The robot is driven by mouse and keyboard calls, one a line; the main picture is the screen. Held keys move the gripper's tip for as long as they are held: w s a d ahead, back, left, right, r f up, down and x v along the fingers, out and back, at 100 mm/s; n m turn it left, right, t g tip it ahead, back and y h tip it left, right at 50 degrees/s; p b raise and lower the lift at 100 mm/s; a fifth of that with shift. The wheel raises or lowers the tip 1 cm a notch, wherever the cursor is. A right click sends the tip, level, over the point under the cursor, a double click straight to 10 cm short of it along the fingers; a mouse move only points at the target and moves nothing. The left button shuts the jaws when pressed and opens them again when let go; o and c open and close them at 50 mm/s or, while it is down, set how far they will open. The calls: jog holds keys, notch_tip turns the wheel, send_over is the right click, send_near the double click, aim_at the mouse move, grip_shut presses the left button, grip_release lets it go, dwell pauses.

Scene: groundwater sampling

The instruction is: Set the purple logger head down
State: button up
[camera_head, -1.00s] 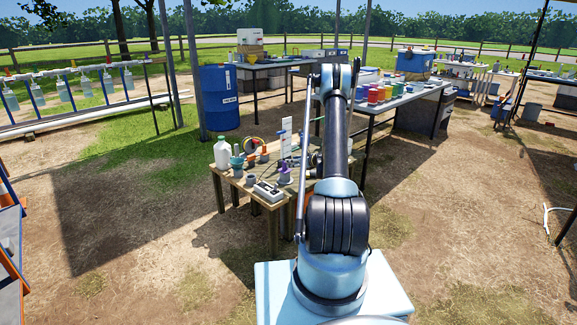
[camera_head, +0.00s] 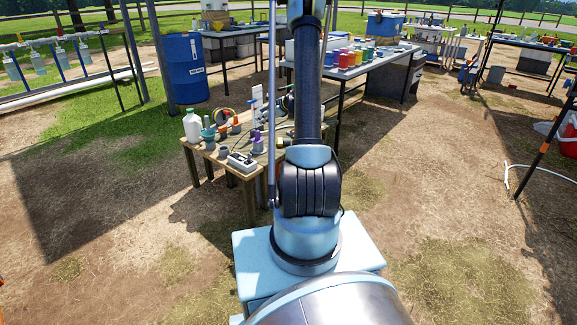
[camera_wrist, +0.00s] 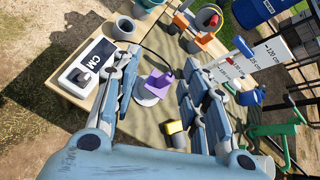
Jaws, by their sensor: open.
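The purple logger head (camera_wrist: 161,82) sits on a pale round base on the wooden table (camera_wrist: 180,52), seen between my fingers in the wrist view. My gripper (camera_wrist: 163,75) is open, with one finger left and one right of the purple head; neither clearly touches it. In the head view the small purple head (camera_head: 258,139) is on the table near its right side, left of my arm. My gripper is mostly hidden behind my arm there.
A white box marked CM (camera_wrist: 88,68), a grey cup (camera_wrist: 124,27) and a ruled white board (camera_wrist: 272,53) stand close by. A white jug (camera_head: 191,127) stands at the table's left.

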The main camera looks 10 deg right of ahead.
jog(key=s+a+r+n+g+h, duration=0.15)
jog(key=s+r+n, duration=0.3)
jog(key=s, duration=0.45)
jog(key=s+a+r+n+g, duration=0.1)
jog(key=s+a+r+n, duration=0.3)
jog(key=s, duration=0.5)
jog(key=s+a+r+n+g+h, duration=0.1)
jog(key=s+r+n+g, duration=0.15)
jog(key=s+r, duration=0.45)
jog(key=s+d+f+n+h, duration=0.1)
jog(key=s+n, duration=0.3)
jog(key=s, duration=0.6)
jog(key=s+d+f+n+g+h, duration=0.1)
jog(key=s+f+n, duration=0.3)
jog(key=s, duration=0.7)
jog(key=s+d+f+n+h, duration=0.2)
jog(key=s+f+n+h, duration=0.1)
jog(key=s, duration=0.8)
jog(key=shift+s+d+n+g, duration=0.3)
jog(key=shift+d+n, duration=0.1)
jog(key=shift+n, duration=0.2)
